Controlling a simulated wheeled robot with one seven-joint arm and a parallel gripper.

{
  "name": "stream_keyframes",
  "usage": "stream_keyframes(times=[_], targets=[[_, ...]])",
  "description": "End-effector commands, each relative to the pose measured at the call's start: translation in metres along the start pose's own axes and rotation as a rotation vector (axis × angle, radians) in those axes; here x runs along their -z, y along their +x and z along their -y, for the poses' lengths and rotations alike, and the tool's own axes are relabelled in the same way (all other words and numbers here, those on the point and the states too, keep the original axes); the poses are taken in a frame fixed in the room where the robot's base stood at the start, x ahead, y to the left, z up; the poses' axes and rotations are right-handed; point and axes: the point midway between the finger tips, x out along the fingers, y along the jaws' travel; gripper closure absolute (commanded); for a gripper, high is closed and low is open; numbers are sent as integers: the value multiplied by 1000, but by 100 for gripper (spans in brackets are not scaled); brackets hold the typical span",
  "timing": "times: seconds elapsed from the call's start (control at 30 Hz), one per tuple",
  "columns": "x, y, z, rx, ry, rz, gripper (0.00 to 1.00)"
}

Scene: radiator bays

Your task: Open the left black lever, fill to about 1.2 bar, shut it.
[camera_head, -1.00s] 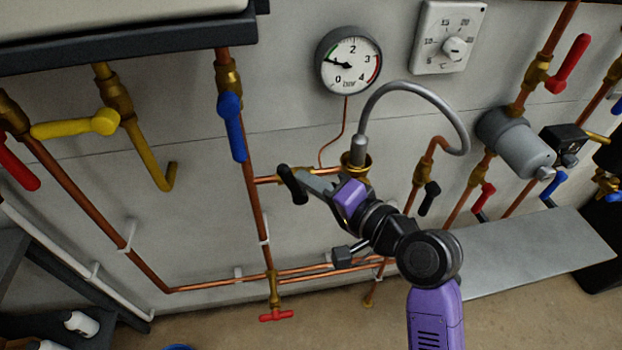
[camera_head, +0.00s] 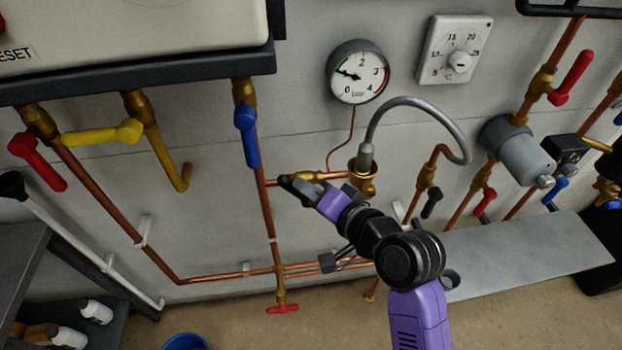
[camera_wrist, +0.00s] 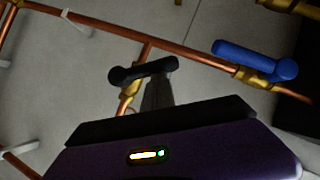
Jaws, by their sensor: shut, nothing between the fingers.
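The left black lever (camera_head: 287,182) is on the short copper branch with brass fittings, right of the blue-handled pipe. In the wrist view the lever (camera_wrist: 143,70) lies across its branch pipe. My gripper (camera_head: 308,186) is shut and empty, its fingertips right at the lever; I cannot tell whether they touch it. In the wrist view the fingers (camera_wrist: 158,92) meet the lever's near side and hide part of the valve. The pressure gauge (camera_head: 357,73) has its needle pointing left, near 1. A second black lever (camera_head: 432,203) hangs further right.
A grey hose (camera_head: 425,103) arches from the brass cup beside my gripper. A blue lever (camera_head: 247,137) is on the pipe to the left; it also shows in the wrist view (camera_wrist: 255,58). A red tap (camera_head: 283,309) sits below. A grey shelf (camera_head: 530,258) juts out at the right.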

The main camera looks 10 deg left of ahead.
Motion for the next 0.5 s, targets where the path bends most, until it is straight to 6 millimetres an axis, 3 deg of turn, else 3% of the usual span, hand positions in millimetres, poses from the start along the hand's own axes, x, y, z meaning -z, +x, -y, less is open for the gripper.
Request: stream_keyframes(times=[0.5], targets=[[-15,11,8,3,1,1,100]])
